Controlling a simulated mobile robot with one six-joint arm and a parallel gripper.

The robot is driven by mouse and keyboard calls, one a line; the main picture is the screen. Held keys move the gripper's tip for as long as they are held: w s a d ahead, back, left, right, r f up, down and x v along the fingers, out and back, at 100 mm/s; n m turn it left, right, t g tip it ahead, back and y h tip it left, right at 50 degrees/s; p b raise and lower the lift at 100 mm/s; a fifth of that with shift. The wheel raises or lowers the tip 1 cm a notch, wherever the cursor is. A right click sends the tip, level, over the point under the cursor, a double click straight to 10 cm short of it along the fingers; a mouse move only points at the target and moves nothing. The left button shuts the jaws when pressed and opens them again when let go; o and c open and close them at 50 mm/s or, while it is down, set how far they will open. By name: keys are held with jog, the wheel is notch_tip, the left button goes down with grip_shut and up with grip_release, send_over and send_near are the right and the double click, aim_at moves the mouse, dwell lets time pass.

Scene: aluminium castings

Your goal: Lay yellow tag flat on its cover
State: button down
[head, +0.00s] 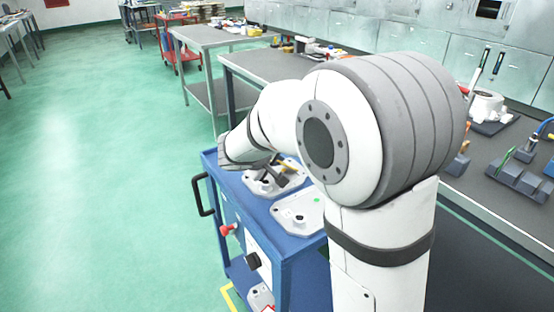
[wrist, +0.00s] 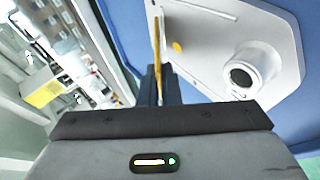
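The yellow tag (wrist: 156,42) shows as a thin edge-on strip in the wrist view, between the dark fingers of my gripper (wrist: 164,84). My gripper appears shut on it. In the head view the yellow tag (head: 287,166) is a small sliver beside my gripper (head: 270,174). The tag stands on edge over a pale grey cast cover (wrist: 212,62) with a round hollow boss and an orange dot. That cover (head: 291,182) lies on the blue cart, partly hidden by my gripper. I cannot tell whether the tag touches it.
A second cast cover (head: 312,217) with a green dot lies nearer on the blue cart (head: 285,250). The cart has a black handle (head: 203,195) and a red knob (head: 227,229). A grey workbench (head: 500,190) with fixtures is at the right. Green floor is clear at the left.

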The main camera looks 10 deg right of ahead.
jog(key=c, duration=1.6)
grip_release()
jog(key=shift+o, duration=0.2)
jog(key=p+v, duration=0.1)
jog(key=v, duration=0.7)
jog(key=shift+d, duration=0.1)
jog(key=s+d+r+m+g+y+p, duration=0.1)
jog(key=s+d+r+m+g+p, duration=0.1)
jog(key=s+d+r+p, duration=0.4)
jog(key=s+d+r+m+g+y+p, duration=0.1)
jog(key=s+d+m+g+p, duration=0.2)
jog(key=s, duration=0.4)
jog(key=s+a+r+y+p, duration=0.1)
jog(key=s+r+y+p, duration=0.1)
jog(key=s, duration=0.3)
jog(key=s+a+r+m+y+p, duration=0.1)
jog(key=s+r+y+p, duration=0.1)
jog(key=s+p, duration=0.3)
jog(key=shift+s+a+r+m+g+y, duration=0.2)
jog(key=shift+s+m+g+y, duration=0.1)
jog(key=shift+s+g+y, duration=0.1)
